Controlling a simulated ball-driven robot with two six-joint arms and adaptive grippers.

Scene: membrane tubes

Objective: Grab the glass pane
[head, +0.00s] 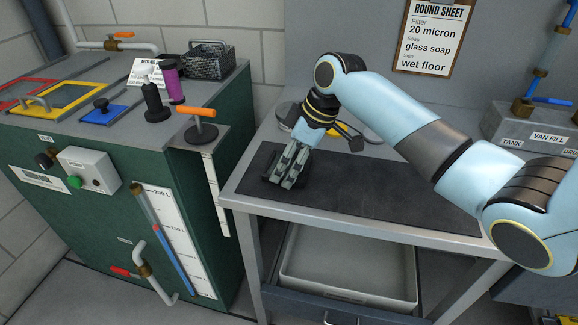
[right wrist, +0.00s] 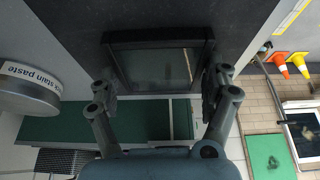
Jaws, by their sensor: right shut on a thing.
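The glass pane (right wrist: 155,67) shows in the right wrist view as a dark, see-through panel in a black frame. My right gripper (right wrist: 160,88) is shut on it, with a finger at each side of the frame. In the head view my right gripper (head: 288,168) points down at the left end of the dark mat (head: 385,200) on the metal bench. There the pane is mostly hidden by the fingers and hard to tell from the mat. I cannot tell whether it touches the mat. My left gripper is not in view.
A green tank cabinet (head: 90,160) stands left of the bench, with an orange-handled valve (head: 197,114) close to the gripper. A stain paste tin (right wrist: 30,88) shows in the wrist view. A grey tray (head: 345,265) sits under the bench. The mat's right part is clear.

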